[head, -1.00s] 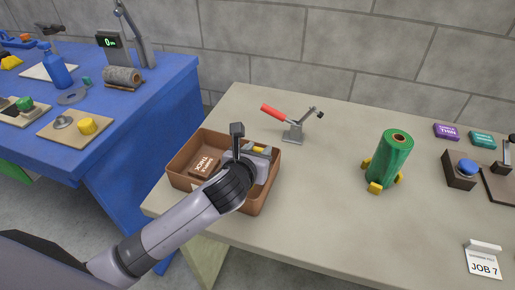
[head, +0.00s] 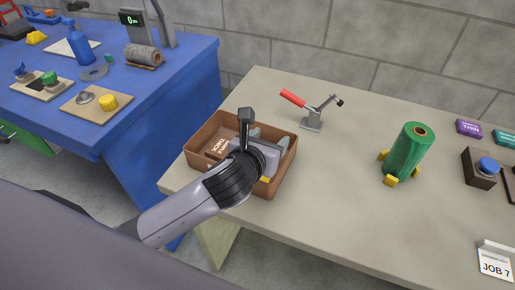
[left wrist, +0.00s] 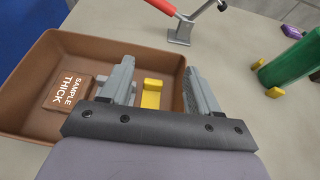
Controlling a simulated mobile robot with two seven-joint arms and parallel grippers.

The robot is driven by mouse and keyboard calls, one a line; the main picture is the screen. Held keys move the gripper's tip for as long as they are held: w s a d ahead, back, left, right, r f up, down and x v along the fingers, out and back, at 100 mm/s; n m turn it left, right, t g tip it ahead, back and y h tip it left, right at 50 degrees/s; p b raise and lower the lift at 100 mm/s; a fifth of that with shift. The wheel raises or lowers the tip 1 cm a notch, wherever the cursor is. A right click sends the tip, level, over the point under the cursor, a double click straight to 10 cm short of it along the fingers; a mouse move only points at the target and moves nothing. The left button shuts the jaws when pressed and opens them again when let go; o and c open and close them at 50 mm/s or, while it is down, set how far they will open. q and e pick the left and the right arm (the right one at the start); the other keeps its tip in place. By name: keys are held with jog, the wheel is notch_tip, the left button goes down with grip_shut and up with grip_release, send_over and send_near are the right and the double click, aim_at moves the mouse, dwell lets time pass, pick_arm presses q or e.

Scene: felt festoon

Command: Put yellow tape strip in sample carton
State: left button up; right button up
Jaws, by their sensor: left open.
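The yellow tape strip (left wrist: 151,93) is inside the brown sample carton (left wrist: 28,92), between the spread fingers of my left gripper (left wrist: 158,88). A gap shows on each side of the strip, so the gripper is open and not holding it. In the head view the strip (head: 265,180) shows as a small yellow patch at the carton's near right inside corner. The carton (head: 196,138) stands at the table's left end. My left gripper (head: 268,142) is over its right half, and my wrist hides part of the inside. My right gripper is not in view.
A brown "SAMPLE THICK" block (left wrist: 68,92) lies in the carton's left part. A red-handled clamp (head: 312,118) stands behind the carton. A green roll (head: 408,150) on yellow feet stands to the right. The table between is clear.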

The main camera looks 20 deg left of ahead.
pick_arm(q)
jog(key=v, duration=0.7)
jog(key=shift+s, duration=0.1)
dwell(0.4)
jog(key=shift+s+a+f+n, duration=0.15)
jog(key=shift+s+f+n, duration=0.1)
jog(key=shift+n, duration=0.45)
jog(key=s+a+f+n+g, duration=0.35)
jog(key=s+n, duration=0.25)
jog(key=n, duration=0.5)
jog(key=s+a+f+n+g, duration=0.25)
jog(key=s+f+n, duration=0.3)
jog(key=n, duration=0.45)
jog(key=s+a+f+n+g, duration=0.2)
jog(key=s+f+n+g, duration=0.2)
jog(key=s+n, duration=0.5)
jog(key=w+d+f+n+t+h, duration=0.1)
jog(key=w+d+f+n+t, duration=0.1)
jog(key=w+f+t, duration=0.4)
jog(key=shift+w+d+f+n+t+h, duration=0.35)
jog(key=shift+w+f, duration=0.5)
jog(key=shift+f, duration=0.65)
